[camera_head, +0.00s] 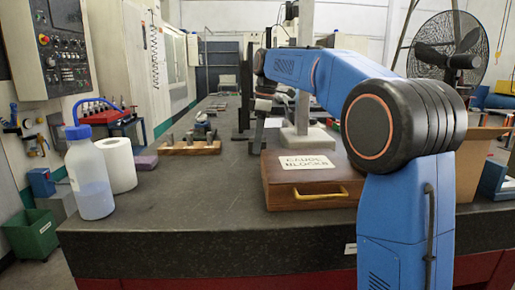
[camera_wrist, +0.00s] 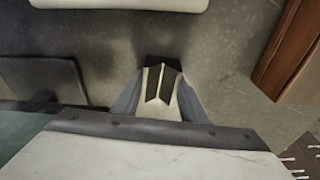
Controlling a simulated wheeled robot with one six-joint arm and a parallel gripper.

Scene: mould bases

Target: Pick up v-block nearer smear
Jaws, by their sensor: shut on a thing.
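In the wrist view, a small dark v-block (camera_wrist: 170,79) with a pale ridge line sits between the two fingers of my gripper (camera_wrist: 160,98). The fingers are shut on its sides, and the near part of the block is hard to make out. In the head view, my gripper (camera_head: 257,138) is low over the grey bench, left of the wooden gauge box; the block in it is too small to tell there. I cannot make out a smear in either view.
The wooden gauge block box (camera_head: 312,178) stands right of my gripper. A wooden rack (camera_head: 190,148) is to its left. A wash bottle (camera_head: 90,175), paper roll (camera_head: 118,165) and purple block (camera_head: 144,162) stand at the left. The front middle of the bench (camera_head: 205,200) is clear.

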